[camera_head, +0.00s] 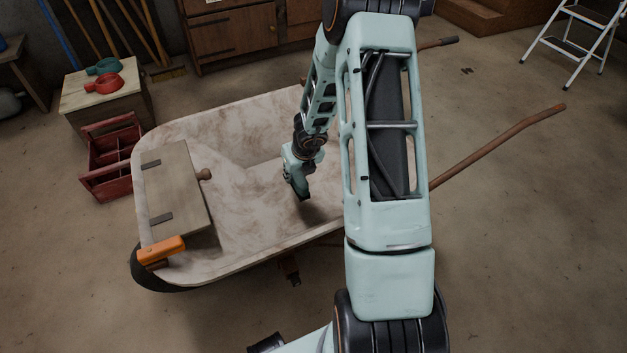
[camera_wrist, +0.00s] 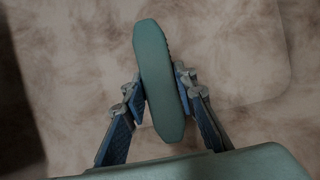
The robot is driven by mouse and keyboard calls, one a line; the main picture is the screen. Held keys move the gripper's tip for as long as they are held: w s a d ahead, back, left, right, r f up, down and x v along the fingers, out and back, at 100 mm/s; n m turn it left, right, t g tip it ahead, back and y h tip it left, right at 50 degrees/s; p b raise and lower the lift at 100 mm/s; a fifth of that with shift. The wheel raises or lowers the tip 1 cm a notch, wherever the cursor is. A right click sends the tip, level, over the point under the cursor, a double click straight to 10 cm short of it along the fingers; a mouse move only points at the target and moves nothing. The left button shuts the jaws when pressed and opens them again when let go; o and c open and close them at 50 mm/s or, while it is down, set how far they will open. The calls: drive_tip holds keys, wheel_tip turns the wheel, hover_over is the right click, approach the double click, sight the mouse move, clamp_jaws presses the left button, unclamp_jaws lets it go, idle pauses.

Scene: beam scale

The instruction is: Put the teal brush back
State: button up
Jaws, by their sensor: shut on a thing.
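The teal brush (camera_wrist: 158,85) stands out between my fingers in the wrist view. It is a long, rounded block with a dark, ridged edge along its right side. My gripper (camera_wrist: 160,98) is shut on it, with one finger at each side. In the head view my gripper (camera_head: 299,190) hangs over the inside of the pale, stained wheelbarrow (camera_head: 260,220), with a shadow below it. The brush is small and dark there, and hard to tell from the fingers.
A hinged wooden lid (camera_head: 178,190) with a knob covers the wheelbarrow's left end, beside an orange block (camera_head: 161,251). A red caddy (camera_head: 112,160) stands left. A stepladder (camera_head: 575,42) stands back right.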

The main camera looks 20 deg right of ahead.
drive_tip(key=w+d+f, duration=0.1)
drive_tip(key=d+f, duration=0.1)
drive_tip(key=w+d+f, duration=0.1)
drive_tip(key=d+f, duration=0.1)
drive_tip(key=w+d+f, duration=0.1)
drive_tip(key=d+f, duration=0.2)
drive_tip(key=shift+w, duration=0.3)
drive_tip(key=shift+w+d+f+b, duration=0.15)
drive_tip(key=shift+f+b, duration=0.65)
drive_tip(key=shift+f, duration=0.95)
drive_tip(key=shift+f, duration=0.15)
drive_tip(key=o, duration=1.1)
